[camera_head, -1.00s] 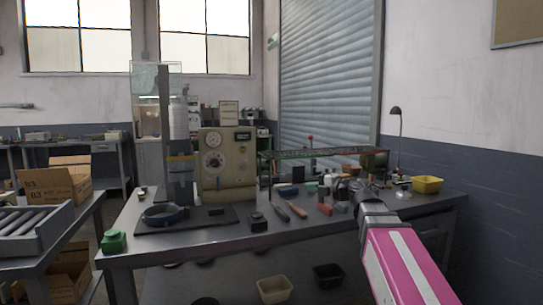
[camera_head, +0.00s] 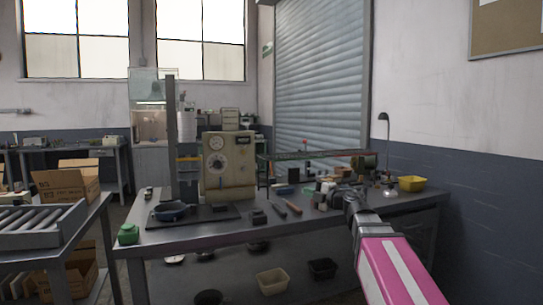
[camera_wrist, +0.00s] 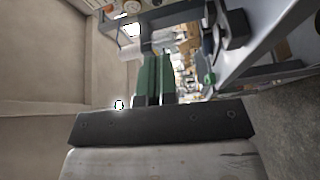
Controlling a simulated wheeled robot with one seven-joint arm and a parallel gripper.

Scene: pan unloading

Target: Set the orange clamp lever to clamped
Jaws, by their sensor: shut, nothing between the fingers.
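A thin yellow-orange strip (camera_head: 188,158) shows on the carriage of the tall grey column (camera_head: 171,120) at the bench's left part. It may be the clamp lever, but it is too small to tell its shape or its setting. A dark blue round pan (camera_head: 170,212) sits at the column's foot on a black base plate. My gripper (camera_head: 333,188) is over the right part of the bench, well right of the column, and its tips are hard to make out against the clutter. In the wrist view my gripper's green fingers (camera_wrist: 157,60) are together and hold nothing.
A beige machine with dials (camera_head: 228,165) stands right of the column. Hand tools (camera_head: 287,208), a yellow bin (camera_head: 411,183) and a desk lamp (camera_head: 386,150) are on the bench (camera_head: 200,240). A green object (camera_head: 128,234) is at its front left corner. A roller table (camera_head: 40,217) stands left.

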